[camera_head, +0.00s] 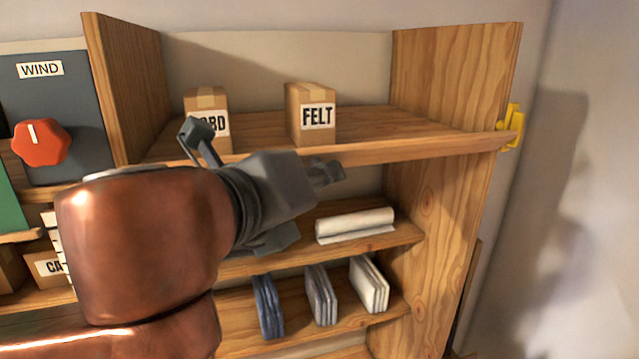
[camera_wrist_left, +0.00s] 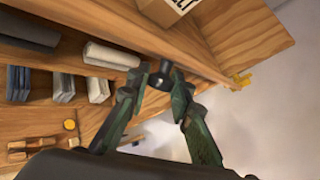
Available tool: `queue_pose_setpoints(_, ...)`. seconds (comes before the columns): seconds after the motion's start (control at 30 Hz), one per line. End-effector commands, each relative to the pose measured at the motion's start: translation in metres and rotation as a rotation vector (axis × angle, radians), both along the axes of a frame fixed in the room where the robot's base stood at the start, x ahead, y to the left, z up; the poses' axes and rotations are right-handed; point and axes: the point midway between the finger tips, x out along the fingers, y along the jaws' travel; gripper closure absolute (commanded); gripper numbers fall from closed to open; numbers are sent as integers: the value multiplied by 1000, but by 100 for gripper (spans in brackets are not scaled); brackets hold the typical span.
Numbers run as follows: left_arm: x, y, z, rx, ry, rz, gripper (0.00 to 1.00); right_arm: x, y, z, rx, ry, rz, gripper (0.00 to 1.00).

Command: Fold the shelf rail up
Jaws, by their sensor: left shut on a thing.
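The shelf rail (camera_head: 430,149) is a long wooden strip along the front edge of the top shelf. The catch (camera_head: 511,128) also shows on the right side panel in the head view. My left gripper (camera_head: 328,172) is just below the rail's front, partly hidden by my own wrist. In the left wrist view its fingers (camera_wrist_left: 165,77) close around a small dark knob (camera_wrist_left: 163,67) at the rail. The rail's exact tilt is hard to tell. My right gripper is out of view.
Cardboard boxes marked FELT (camera_head: 313,114) and one partly hidden (camera_head: 208,100) stand on the top shelf. A white roll (camera_head: 355,222) and folded cloths (camera_head: 368,285) lie below. A panel with a red knob (camera_head: 40,142) is at left. Open space is at right.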

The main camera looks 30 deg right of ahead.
Motion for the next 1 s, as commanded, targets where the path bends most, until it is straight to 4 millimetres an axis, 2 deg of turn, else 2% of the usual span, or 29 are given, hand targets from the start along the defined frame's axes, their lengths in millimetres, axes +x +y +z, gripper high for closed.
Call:
queue_pose_setpoints(0.1,1,0,10,19,109,0,100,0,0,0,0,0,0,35)
queue_pose_setpoints(0.6,11,-4,29,129,554,-3,100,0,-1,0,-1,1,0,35)
queue_pose_setpoints(1.0,19,-5,36,177,748,0,100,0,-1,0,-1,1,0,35)
